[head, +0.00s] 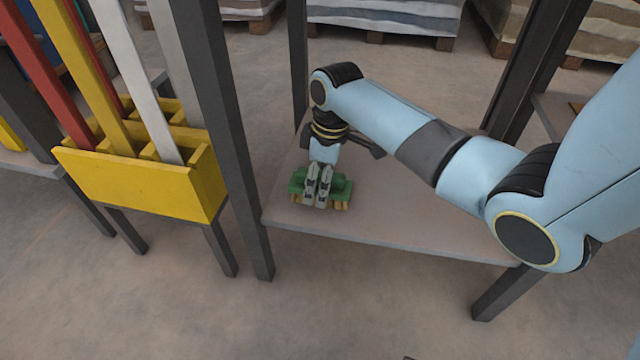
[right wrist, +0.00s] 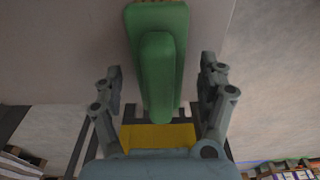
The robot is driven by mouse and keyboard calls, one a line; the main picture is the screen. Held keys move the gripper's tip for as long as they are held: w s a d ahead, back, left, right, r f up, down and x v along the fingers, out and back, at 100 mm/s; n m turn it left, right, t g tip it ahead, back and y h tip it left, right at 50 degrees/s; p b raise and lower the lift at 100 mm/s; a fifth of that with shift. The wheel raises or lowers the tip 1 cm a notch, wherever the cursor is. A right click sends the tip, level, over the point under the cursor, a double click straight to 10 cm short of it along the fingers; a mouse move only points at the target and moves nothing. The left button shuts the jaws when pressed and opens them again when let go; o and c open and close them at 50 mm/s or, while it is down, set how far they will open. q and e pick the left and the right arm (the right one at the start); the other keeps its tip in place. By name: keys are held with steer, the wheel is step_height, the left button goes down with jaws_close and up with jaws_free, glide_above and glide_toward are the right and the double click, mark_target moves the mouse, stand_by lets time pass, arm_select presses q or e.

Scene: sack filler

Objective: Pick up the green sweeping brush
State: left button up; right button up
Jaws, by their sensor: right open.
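The green sweeping brush (head: 341,187) lies on the grey shelf (head: 400,230), with tan bristles under its green body. My right gripper (head: 319,196) is over the brush in the head view and hides its middle. In the right wrist view, the brush (right wrist: 160,55) shows its green back and raised grip, running up from between the fingers. My right gripper (right wrist: 162,85) is open, with one finger on each side of the brush and a gap visible on both sides. My left gripper is not in view.
A yellow rack (head: 135,185) holding several long coloured bars stands left of the shelf. A dark upright post (head: 225,120) stands between the rack and brush. Another post (head: 298,70) rises behind. Pallets of sacks (head: 385,15) stand at the back. The shelf's front right is bare.

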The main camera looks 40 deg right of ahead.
jaws_close()
stand_by(0.6)
steer(key=shift+r, duration=0.1)
